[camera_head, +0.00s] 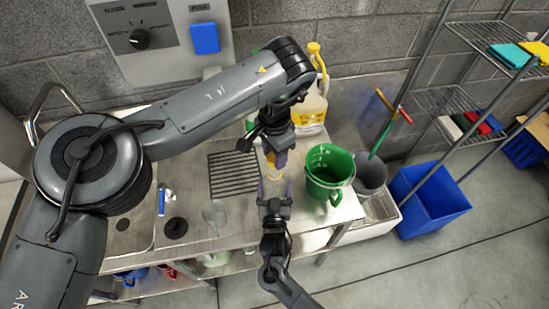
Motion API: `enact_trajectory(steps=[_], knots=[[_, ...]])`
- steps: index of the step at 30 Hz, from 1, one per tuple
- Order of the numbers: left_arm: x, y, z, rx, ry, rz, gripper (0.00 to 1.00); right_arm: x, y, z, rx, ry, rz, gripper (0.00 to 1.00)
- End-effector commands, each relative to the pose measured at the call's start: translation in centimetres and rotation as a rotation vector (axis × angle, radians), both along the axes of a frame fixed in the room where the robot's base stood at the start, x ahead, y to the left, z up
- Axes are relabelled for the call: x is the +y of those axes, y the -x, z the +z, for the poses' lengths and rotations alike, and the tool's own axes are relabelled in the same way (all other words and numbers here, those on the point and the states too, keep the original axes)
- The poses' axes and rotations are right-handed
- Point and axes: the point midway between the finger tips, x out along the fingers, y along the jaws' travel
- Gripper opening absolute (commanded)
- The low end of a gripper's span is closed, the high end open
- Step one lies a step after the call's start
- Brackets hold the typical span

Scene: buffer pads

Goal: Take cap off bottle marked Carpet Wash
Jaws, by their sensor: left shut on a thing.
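A pale, translucent bottle (274,187) is above the metal counter, below the middle of the view. Its label cannot be read, so I cannot tell if it is marked Carpet Wash. My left gripper (276,160) points down over the bottle's top and is shut on an orange-yellow cap (271,160), partly hidden by the fingers. I cannot tell whether the cap is still on the neck. My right gripper (275,188) comes from below, with purple fingertips on either side of the bottle's body; whether they press on it is unclear.
A green measuring jug (328,172) stands close on the right, with a grey bucket (370,174) beyond it. A large yellow-labelled jug (312,112) stands behind. A drain grate (232,174) and a clear glass (215,214) lie left. A blue bin (430,198) is on the floor.

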Motion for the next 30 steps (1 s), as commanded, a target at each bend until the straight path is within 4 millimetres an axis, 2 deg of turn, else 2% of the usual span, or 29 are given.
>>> enact_trajectory(steps=[10, 11, 13, 14, 23, 26, 30], knots=[[0.0, 0.0, 0.6, 0.001, 0.0, 0.0, 0.07, 0.0, 0.0, 0.0, 0.001, 0.0, 0.0, 0.0], [0.0, 0.0, 0.6, 0.001, 0.0, 0.0, 0.07, 0.0, 0.0, 0.0, 0.001, 0.0, 0.0, 0.87], [0.0, 0.0, 0.6, 0.001, -0.001, 0.0, 0.07, 0.0, 0.0, 0.0, 0.001, 0.0, 0.0, 0.98], [0.0, 0.0, 0.6, 0.001, 0.0, 0.0, 0.07, 0.0, 0.0, 0.0, 0.001, 0.0, 0.0, 1.0], [0.0, 0.0, 0.6, 0.001, -0.001, 0.0, 0.07, 0.0, 0.3, 0.0, 0.001, 0.0, 0.0, 1.0], [0.0, 0.0, 0.7, 0.001, -0.001, 0.0, 0.07, 0.0, 1.1, -0.1, 0.002, 0.0, 0.0, 1.0], [0.0, 0.0, 0.8, 0.001, -0.001, 0.0, 0.07, 0.0, 3.1, -0.1, 0.003, -0.001, 0.001, 1.0]])
